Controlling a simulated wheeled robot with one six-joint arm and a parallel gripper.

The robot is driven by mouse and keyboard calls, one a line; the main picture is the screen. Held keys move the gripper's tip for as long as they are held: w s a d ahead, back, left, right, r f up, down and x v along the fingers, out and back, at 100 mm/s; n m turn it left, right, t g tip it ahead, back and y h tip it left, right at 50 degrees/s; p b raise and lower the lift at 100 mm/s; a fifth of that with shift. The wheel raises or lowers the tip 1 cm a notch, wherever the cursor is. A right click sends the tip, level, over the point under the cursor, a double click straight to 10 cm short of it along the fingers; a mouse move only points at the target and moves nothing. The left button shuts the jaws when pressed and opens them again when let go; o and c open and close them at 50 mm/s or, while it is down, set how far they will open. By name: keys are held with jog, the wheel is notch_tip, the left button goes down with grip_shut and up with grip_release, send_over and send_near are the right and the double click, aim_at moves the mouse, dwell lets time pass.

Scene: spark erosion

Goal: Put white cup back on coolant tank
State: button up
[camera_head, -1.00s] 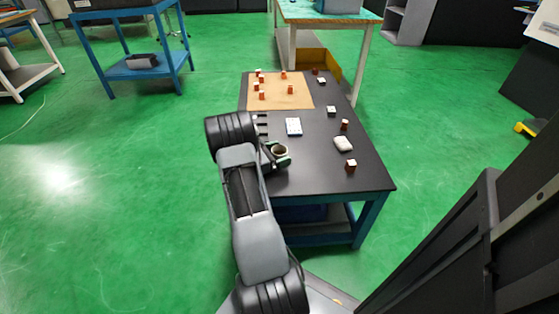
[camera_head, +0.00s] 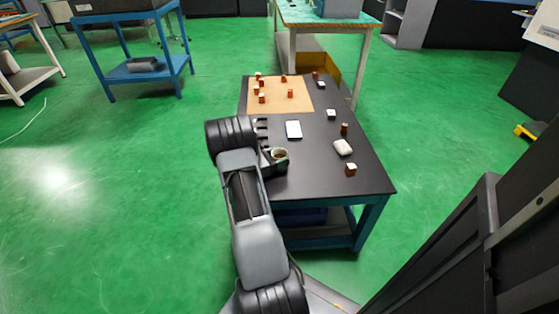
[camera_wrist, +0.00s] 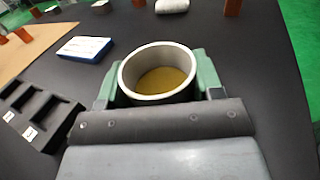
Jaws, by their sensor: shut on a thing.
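The white cup (camera_wrist: 158,87) is upright between the green fingers of my gripper (camera_wrist: 158,88), in the wrist view. Its rim is pale and something yellow-brown shows inside it. My gripper is shut on the cup. In the head view the cup (camera_head: 279,154) and my gripper (camera_head: 277,158) are over the left edge of the black table (camera_head: 330,175). I cannot tell whether the cup's base touches the table. I cannot make out which thing is the coolant tank.
A black slotted holder (camera_wrist: 28,115) stands left of the cup. A blue-and-white box (camera_wrist: 84,48), a pale rounded item (camera_head: 343,147) and several red-brown blocks lie on the table. A tan board (camera_head: 275,103) covers its far end. The table's near right part is mostly clear.

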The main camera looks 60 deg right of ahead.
jog(key=shift+r, duration=0.45)
notch_tip(320, 180, up, 2)
jog(key=shift+r+p, duration=0.2)
jog(key=shift+p, duration=0.8)
jog(key=s+a+r+p, duration=0.6)
jog(key=s+a+r, duration=0.2)
jog(key=a+r, duration=0.3)
jog(key=w+a+f+n+t, duration=0.1)
jog(key=w+a+n+t, duration=0.1)
jog(key=w+n+t, duration=0.3)
jog(key=w+a+n+t+h, duration=0.1)
jog(key=w+a+n+t, duration=0.15)
jog(key=w+t, duration=0.4)
jog(key=w+a+f+n+t, duration=0.1)
jog(key=w+a+n+t, duration=0.3)
jog(key=w, duration=0.3)
jog(key=w+a+f+n+t+y, duration=0.1)
jog(key=w+a+n+t+y, duration=0.25)
jog(key=a, duration=0.45)
jog(key=w+a+f+n+t+y, duration=0.2)
jog(key=w+a+n+t+y, duration=0.15)
jog(key=a, duration=0.45)
jog(key=w+a+f+n+t+y, duration=0.1)
jog(key=w+a+n+t+y, duration=0.25)
jog(key=a, duration=0.55)
notch_tip(320, 180, up, 32)
jog(key=s+d+m+p, duration=0.1)
jog(key=p, duration=2.4)
jog(key=shift+s+f+t, duration=0.2)
jog(key=shift+t, duration=0.2)
